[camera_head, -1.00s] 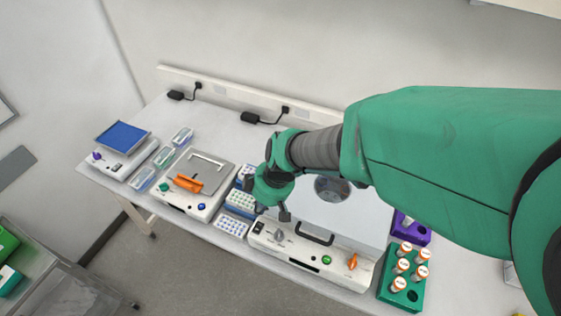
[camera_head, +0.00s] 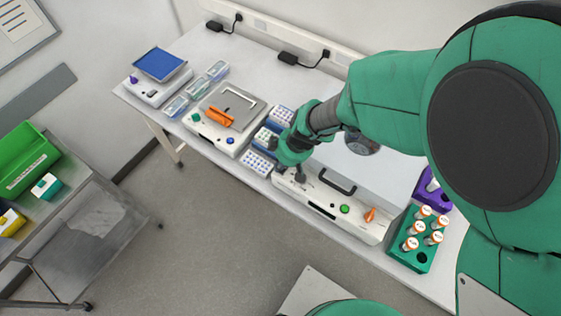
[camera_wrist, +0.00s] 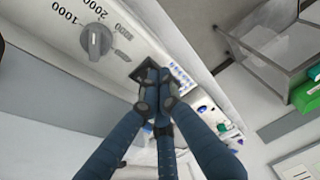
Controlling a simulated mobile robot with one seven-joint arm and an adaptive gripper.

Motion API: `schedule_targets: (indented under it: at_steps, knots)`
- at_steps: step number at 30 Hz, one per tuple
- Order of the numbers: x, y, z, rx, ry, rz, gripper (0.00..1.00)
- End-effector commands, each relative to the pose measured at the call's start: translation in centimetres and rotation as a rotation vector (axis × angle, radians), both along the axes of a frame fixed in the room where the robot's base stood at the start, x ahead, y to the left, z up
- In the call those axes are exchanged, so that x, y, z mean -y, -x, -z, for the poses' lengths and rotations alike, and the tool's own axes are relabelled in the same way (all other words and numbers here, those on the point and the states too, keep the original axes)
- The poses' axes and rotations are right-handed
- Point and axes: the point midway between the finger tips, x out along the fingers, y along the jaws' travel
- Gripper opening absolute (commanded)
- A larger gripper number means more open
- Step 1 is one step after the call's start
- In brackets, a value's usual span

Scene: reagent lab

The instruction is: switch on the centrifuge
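The centrifuge (camera_head: 375,180) is the white machine with a black handle (camera_head: 338,182), a green button (camera_head: 345,209) and an orange knob (camera_head: 370,214) on its front. In the wrist view its panel shows a grey speed dial (camera_wrist: 97,40) and a black rocker switch (camera_wrist: 146,68).
A second device with an orange handle (camera_head: 220,117) and tube racks (camera_head: 258,163) stand left of the centrifuge. A green rack (camera_head: 410,258) of orange-capped tubes and a purple rack (camera_head: 433,199) stand to its right. A cart (camera_head: 90,215) stands at left; the floor between is clear.

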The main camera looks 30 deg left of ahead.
Motion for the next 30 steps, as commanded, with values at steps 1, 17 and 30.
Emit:
schedule_targets:
  at_steps: [1,17,30]
  knots:
    - [0.0,0.0,0.0,0.0,0.0,0.0,0.0]
    - [0.0,0.2,0.8,0.002,-0.001,0.0,0.0]
    - [0.0,0.3,0.8,0.009,0.001,0.001,0.0]
